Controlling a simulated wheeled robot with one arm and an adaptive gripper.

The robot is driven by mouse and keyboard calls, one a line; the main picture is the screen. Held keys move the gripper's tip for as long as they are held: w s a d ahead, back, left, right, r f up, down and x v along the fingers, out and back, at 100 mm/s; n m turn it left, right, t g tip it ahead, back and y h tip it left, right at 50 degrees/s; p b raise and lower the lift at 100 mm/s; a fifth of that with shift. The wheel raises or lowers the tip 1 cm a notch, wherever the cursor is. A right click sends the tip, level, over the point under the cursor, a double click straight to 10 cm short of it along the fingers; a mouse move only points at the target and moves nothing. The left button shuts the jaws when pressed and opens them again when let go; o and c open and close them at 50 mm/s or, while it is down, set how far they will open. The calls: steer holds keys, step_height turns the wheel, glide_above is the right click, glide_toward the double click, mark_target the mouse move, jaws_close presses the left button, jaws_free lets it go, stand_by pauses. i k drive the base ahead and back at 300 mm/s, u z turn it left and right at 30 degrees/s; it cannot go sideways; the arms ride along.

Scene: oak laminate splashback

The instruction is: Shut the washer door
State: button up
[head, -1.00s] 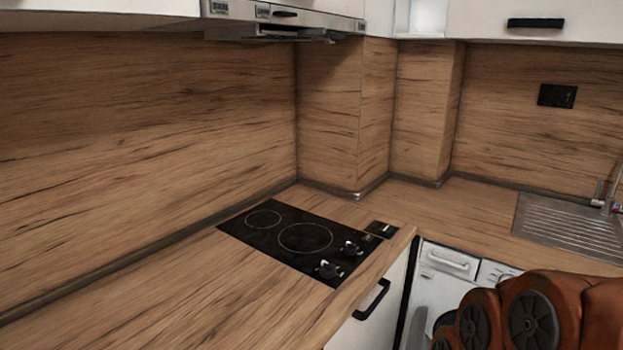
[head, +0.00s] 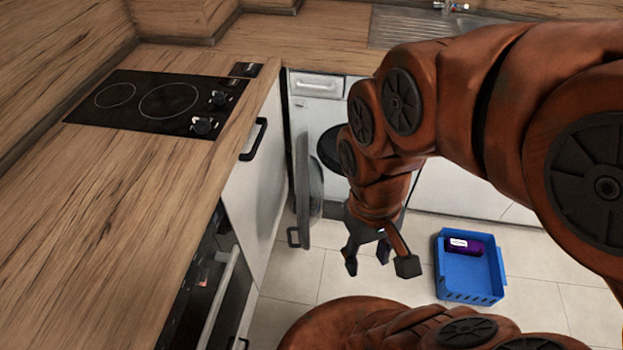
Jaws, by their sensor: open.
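The washer (head: 318,116) is a white front-loader under the wooden counter. Its round door (head: 310,182) stands swung open toward me, seen nearly edge-on, beside the white cabinet. The dark drum opening (head: 333,148) shows behind it, partly hidden by my arm. My gripper (head: 378,268) hangs above the floor, to the right of the open door and apart from it in the picture. Its fingers are spread and hold nothing.
A white cabinet with a black handle (head: 254,139) and an oven handle (head: 212,300) flank the left. The cooktop (head: 150,105) is on the counter.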

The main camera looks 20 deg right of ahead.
mark_target(302, 158)
steer(key=z, duration=1.65)
steer(key=k, duration=0.9)
steer(key=u, duration=1.1)
steer(key=i, duration=0.5)
